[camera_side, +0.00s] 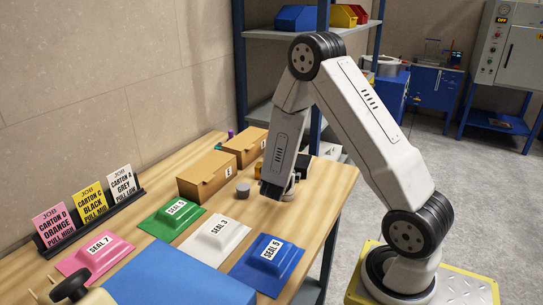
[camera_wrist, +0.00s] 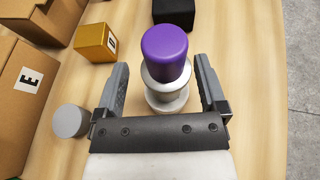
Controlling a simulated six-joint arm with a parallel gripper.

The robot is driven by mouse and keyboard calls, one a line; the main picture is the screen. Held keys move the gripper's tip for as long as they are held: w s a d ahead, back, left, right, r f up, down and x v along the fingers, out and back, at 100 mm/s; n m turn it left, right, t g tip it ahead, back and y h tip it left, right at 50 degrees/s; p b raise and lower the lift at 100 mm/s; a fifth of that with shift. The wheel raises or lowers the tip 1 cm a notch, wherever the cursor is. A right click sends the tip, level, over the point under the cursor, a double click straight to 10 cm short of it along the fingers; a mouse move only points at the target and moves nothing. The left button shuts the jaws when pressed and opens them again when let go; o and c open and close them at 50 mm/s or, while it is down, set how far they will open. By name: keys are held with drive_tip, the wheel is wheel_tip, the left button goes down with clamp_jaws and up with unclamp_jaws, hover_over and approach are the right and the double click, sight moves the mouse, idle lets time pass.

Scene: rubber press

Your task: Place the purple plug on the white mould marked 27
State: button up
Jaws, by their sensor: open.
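The purple plug (camera_wrist: 166,50) stands upright in the wrist view, on top of pale grey round discs (camera_wrist: 165,90). My gripper (camera_wrist: 163,65) is open, with one finger on each side of the plug and discs. I see gaps at both sides, so the fingers look apart from it. In the side view my gripper (camera_side: 274,192) is low over the table and the plug between its fingers is hidden. The white mould (camera_side: 216,236) lies on the table in the side view, between green and blue ones. Its label seems to read SEAL 3; I see no 27.
A grey cylinder (camera_wrist: 70,120) stands left of my gripper. A yellow box (camera_wrist: 95,42) and a black box (camera_wrist: 174,10) stand beyond. Brown cartons (camera_side: 207,174) line the wall side. Green (camera_side: 172,219), blue (camera_side: 267,262) and pink (camera_side: 95,255) moulds lie nearer the side camera.

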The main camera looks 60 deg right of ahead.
drive_tip(key=v, duration=1.1)
drive_tip(key=shift+a, duration=0.25)
drive_tip(key=shift+s, duration=0.15)
drive_tip(key=s+a+m+g+y, duration=0.1)
drive_tip(key=s+a+m+y, duration=0.1)
drive_tip(key=m, duration=0.3)
drive_tip(key=s+a+f+m+g+y, duration=0.1)
drive_tip(key=s+a+m+y, duration=0.2)
drive_tip(key=a+m+y, duration=0.1)
drive_tip(key=s+a+f+m+g+y, duration=0.1)
drive_tip(key=s+a+m+y, duration=0.1)
drive_tip(key=m, duration=0.4)
drive_tip(key=shift+s+a+g+y, duration=0.2)
drive_tip(key=shift+a+y, duration=0.25)
drive_tip(key=shift+a, duration=0.25)
drive_tip(key=shift+s+a+g+y, duration=0.2)
drive_tip(key=shift+a+y, duration=0.25)
drive_tip(key=shift+a, duration=0.25)
drive_tip(key=a+m+y, duration=0.1)
drive_tip(key=w+a+r+m+t, duration=0.1)
drive_tip(key=m, duration=0.1)
drive_tip(key=w+a+m+t+y, duration=0.1)
drive_tip(key=a, duration=0.1)
drive_tip(key=shift+r+m+y, duration=0.3)
drive_tip(key=shift+r, duration=0.1)
drive_tip(key=shift+w+a+r+m+t+y, duration=0.3)
drive_tip(key=shift+w+a+r+m+t, duration=0.15)
drive_tip(key=shift+m, duration=0.25)
